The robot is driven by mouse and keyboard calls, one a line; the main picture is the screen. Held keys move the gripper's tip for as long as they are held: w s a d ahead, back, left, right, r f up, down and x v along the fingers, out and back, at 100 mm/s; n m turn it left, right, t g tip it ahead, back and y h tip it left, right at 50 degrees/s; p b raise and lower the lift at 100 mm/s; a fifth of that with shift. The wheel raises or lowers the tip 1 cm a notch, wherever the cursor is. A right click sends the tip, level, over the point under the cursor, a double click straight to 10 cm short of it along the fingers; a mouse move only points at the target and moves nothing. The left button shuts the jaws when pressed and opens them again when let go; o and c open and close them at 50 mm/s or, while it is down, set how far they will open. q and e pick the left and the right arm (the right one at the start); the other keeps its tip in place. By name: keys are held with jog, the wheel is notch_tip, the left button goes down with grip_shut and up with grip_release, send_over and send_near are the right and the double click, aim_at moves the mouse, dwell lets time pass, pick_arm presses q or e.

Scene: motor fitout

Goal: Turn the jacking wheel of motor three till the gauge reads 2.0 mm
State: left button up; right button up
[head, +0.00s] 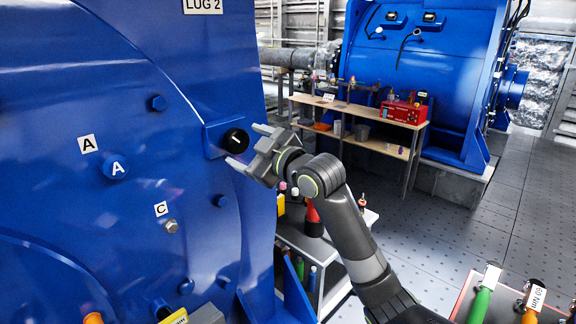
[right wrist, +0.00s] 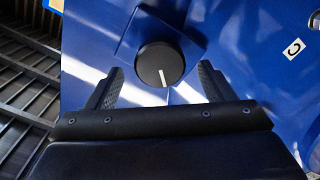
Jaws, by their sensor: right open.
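A round black knob (head: 236,141) with a white pointer line sits on a square blue plate on the side of the big blue motor (head: 60,200) at left. It looks like the jacking wheel, but no label naming it is readable. My right gripper (head: 249,146) is open right in front of the knob. In the right wrist view the knob (right wrist: 160,60) lies between and beyond the two fingertips (right wrist: 161,75), and its white line points down toward the gripper. I cannot tell whether the fingers touch it. No gauge face is readable. My left gripper is not in view.
Labels LUG 2 (head: 203,5), A (head: 88,144) and C (head: 161,209) mark the motor's side. A second blue motor (head: 425,60) stands behind a bench (head: 360,110) with a red toolbox (head: 405,112). A tray with coloured-handled tools (head: 482,300) is at lower right.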

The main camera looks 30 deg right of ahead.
jog(key=b+v, duration=0.1)
jog(key=v, duration=1.2)
jog(key=shift+s+b, duration=0.25)
jog(key=shift+b, duration=0.1)
